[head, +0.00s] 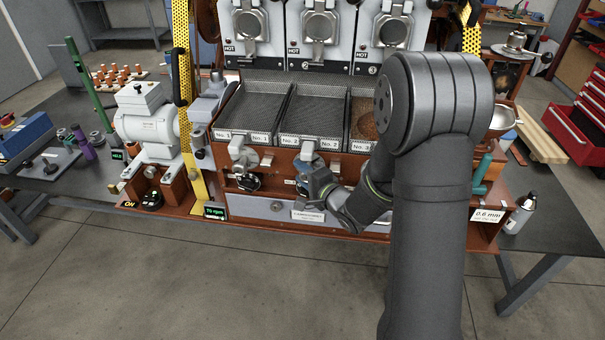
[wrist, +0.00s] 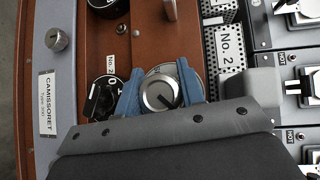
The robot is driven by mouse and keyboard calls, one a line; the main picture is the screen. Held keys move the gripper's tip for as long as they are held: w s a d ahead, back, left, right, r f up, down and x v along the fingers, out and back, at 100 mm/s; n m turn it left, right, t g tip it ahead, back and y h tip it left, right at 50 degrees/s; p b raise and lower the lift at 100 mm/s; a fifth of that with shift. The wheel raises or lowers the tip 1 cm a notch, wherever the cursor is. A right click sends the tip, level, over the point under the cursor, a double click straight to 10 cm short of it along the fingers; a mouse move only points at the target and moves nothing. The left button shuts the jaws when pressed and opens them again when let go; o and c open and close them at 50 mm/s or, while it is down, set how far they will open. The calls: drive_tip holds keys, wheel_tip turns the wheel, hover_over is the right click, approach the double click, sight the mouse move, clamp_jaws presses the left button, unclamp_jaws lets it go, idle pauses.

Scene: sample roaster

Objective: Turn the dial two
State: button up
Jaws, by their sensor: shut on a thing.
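The dial of No. 2 has a round silver-faced knob (wrist: 160,92) with a dark pointer line. The head view shows my gripper (head: 308,180) at the wooden front panel below the second tray. There the dial is mostly hidden behind my gripper and wrist.
A grey drawer with a CAMISSORET plate (head: 308,215) lies below. Mesh trays (head: 312,115) stand above the panel. A green handle (head: 482,172) stands to the right.

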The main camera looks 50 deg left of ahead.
drive_tip(key=o, duration=1)
drive_tip(key=d, duration=0.5)
drive_tip(key=d+r, duration=0.1)
drive_tip(key=d, duration=0.5)
drive_tip(key=d+r, duration=0.1)
drive_tip(key=d, duration=0.5)
drive_tip(key=shift+d+r, duration=0.1)
drive_tip(key=shift+d, duration=0.05)
